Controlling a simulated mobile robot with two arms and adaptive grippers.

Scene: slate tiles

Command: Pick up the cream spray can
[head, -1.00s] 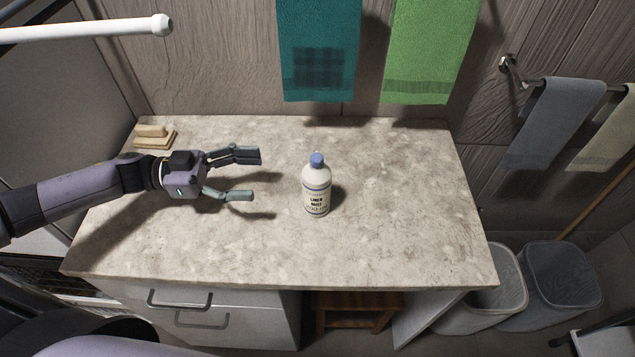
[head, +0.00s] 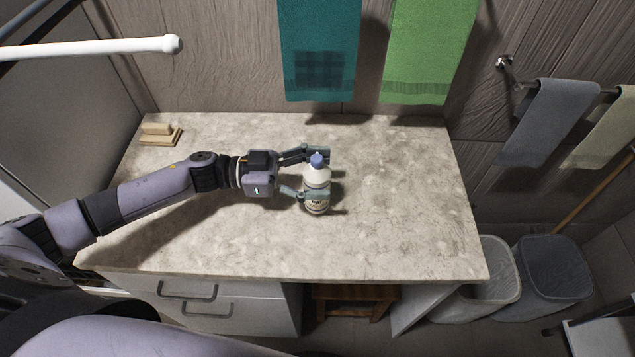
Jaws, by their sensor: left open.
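The cream spray can (head: 317,175) stands upright on the stone-look countertop, with a blue cap and a printed label. My left gripper (head: 318,174) is open around it, one finger on the far side and one across its near side. The near finger hides part of the label. I cannot tell whether either finger touches the can. My right gripper is not in view.
The countertop (head: 400,220) is clear to the right of the can. A wooden brush (head: 160,136) lies at the back left. Teal (head: 320,50) and green (head: 430,50) towels hang behind.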

